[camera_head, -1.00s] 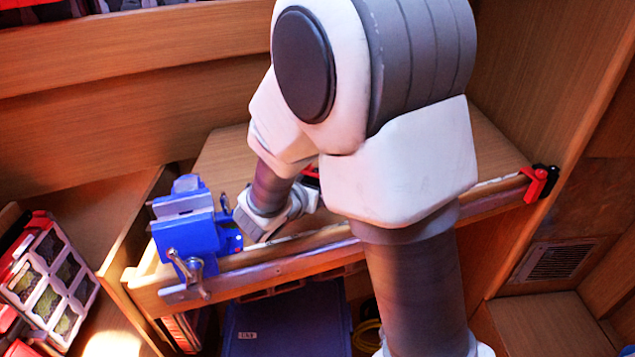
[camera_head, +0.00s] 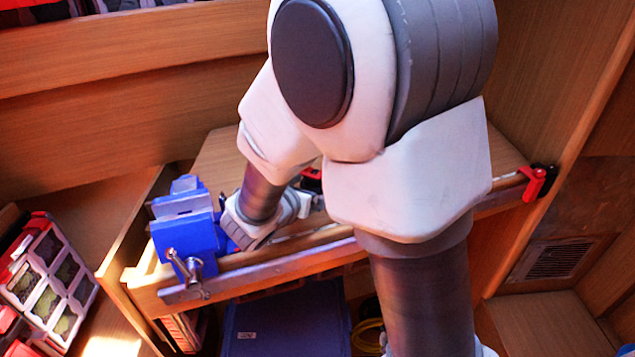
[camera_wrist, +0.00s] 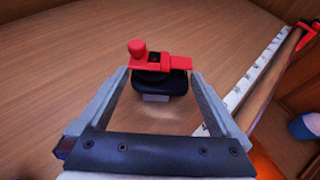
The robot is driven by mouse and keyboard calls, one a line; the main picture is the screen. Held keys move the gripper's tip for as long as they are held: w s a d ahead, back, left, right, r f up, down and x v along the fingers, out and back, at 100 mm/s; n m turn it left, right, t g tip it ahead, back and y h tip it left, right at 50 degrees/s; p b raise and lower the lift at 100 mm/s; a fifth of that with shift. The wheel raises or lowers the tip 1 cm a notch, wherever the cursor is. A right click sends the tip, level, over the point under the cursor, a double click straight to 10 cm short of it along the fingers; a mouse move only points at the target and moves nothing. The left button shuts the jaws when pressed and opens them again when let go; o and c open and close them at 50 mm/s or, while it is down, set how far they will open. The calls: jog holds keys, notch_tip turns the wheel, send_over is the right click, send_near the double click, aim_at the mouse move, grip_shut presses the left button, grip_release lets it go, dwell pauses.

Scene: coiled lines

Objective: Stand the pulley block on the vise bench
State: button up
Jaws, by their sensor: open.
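The vise bench (camera_head: 222,158) is the wooden top with the blue vise (camera_head: 186,235) at its left end. My gripper (camera_wrist: 159,74) is open in the wrist view, fingers spread. Between and beyond its fingertips a red and black object (camera_wrist: 160,78) with a red knob and a pale metal foot is on the bench top. I cannot tell whether it is the pulley block or a clamp. A little red of an object (camera_head: 311,175) shows behind my arm in the head view. My wrist is low over the bench, close beside the vise; my arm hides much of the top.
A red clamp (camera_head: 537,183) sits at the bench's right front corner. A metal strip runs along the front edge. A blue crate (camera_head: 285,325) and a yellow coil (camera_head: 367,338) are below. A compartmented case (camera_head: 50,285) stands at the left.

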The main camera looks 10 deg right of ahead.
jog(key=v, duration=0.9)
jog(key=shift+r, duration=0.1)
jog(key=s+d+r+m+g, duration=0.2)
jog(key=s+d+m+g, duration=0.5)
jog(key=s+d+m, duration=0.55)
jog(key=s+a+r+m+t+y, duration=0.1)
jog(key=m+y, duration=0.3)
jog(key=m, duration=0.4)
jog(key=s+a+r+m+y, duration=0.3)
jog(key=s+a+m+y, duration=0.1)
jog(key=m, duration=0.4)
jog(key=shift+s+a+t, duration=0.2)
jog(key=shift+a+t, duration=0.15)
jog(key=shift+t, duration=0.05)
jog(key=shift+r, duration=0.15)
